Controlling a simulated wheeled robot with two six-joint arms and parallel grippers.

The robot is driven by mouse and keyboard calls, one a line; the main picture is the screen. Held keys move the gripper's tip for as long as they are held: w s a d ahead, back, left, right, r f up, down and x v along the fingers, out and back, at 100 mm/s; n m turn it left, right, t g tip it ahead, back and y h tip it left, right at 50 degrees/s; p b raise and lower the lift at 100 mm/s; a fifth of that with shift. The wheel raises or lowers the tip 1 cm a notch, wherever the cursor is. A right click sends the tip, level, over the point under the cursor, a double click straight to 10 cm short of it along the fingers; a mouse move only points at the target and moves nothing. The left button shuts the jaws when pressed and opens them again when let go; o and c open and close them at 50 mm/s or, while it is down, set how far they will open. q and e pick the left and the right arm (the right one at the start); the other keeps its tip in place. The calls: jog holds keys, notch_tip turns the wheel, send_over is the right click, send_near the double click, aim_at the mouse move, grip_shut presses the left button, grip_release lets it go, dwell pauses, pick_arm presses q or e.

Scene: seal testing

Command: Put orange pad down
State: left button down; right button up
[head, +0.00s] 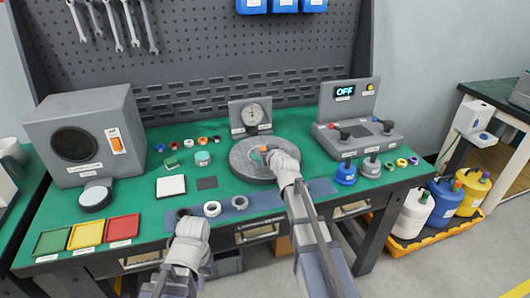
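A small orange piece, seemingly the orange pad (265,149), shows at the tip of my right gripper (268,155), over the round grey plate (240,165) in front of the dial gauge. The gripper's fingers are small and partly hidden by its own body, so I cannot tell whether they hold the piece or whether it touches the plate. My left gripper (184,213) is over the front edge of the bench, apart from the right one, beside a dark ring. Its finger opening cannot be made out.
The green bench (228,194) carries a dial gauge (251,117), a grey chamber (86,137), a control box (355,132), red, yellow and green trays (86,234), a white pad (171,186) and several small rings. Blue and grey knobbed weights (345,174) stand right of the plate.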

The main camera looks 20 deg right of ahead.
aim_at(265, 148)
grip_shut()
dwell(0.3)
notch_tip(265, 148, up, 17)
jog(key=p, duration=1.7)
jog(key=shift+r, duration=0.1)
